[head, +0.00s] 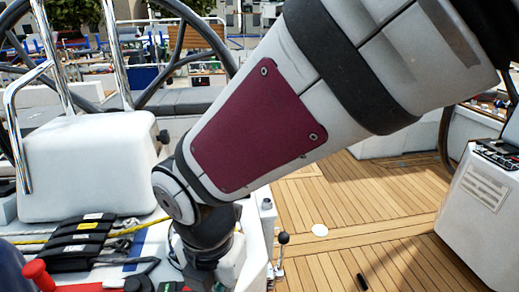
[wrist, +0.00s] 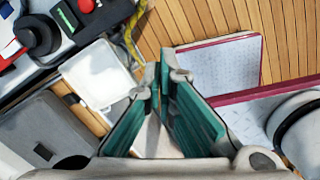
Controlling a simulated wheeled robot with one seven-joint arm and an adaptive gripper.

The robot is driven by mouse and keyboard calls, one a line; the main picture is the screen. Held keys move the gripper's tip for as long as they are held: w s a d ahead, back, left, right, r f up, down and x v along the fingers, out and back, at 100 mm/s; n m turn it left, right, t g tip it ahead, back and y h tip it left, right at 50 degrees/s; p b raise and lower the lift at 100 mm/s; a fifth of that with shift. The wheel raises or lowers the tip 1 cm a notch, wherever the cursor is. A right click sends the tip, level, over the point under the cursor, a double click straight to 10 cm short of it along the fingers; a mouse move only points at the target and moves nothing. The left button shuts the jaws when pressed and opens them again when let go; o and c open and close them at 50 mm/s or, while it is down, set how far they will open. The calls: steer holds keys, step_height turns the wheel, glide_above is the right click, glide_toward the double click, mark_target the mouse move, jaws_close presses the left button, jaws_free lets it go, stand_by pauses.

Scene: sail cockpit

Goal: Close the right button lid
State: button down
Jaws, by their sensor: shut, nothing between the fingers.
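My gripper (wrist: 165,78) is in the wrist view, with its two teal-padded fingers shut at the tips and nothing between them. A pale, smooth square panel (wrist: 98,75) lies just left of the fingertips; I cannot tell for sure whether it is the right button lid. A red button-like part (wrist: 86,5) shows at the top left edge of the wrist view, beside a green label. In the head view my arm runs down to the lower middle and hides what lies behind it. The fingertips do not show clearly there, and no button lid is clearly seen.
A black round knob (wrist: 38,35) sits at the wrist view's upper left. A red knob (head: 38,272) and black rope clutches (head: 82,240) stand at the head view's lower left. A small lever (head: 283,240) rises right of my wrist. The teak deck (head: 380,215) is mostly open.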

steer(key=s+a+f+n+b, duration=0.1)
steer(key=s+a+f+n, duration=0.3)
steer(key=a+f+n, duration=0.2)
step_height(320, 180, down, 10)
steer(key=b, duration=0.3)
steer(key=shift+g, duration=0.4)
steer(key=shift+w+a+r, duration=0.15)
steer(key=shift+w+r, duration=0.15)
steer(key=shift+w, duration=0.4)
steer(key=shift+w+a+r, duration=0.15)
steer(key=shift+w+r, duration=0.2)
steer(key=shift+w, duration=0.3)
steer(key=shift+w+a+r, duration=0.15)
steer(key=shift+w+r, duration=0.15)
steer(key=shift+w, duration=0.4)
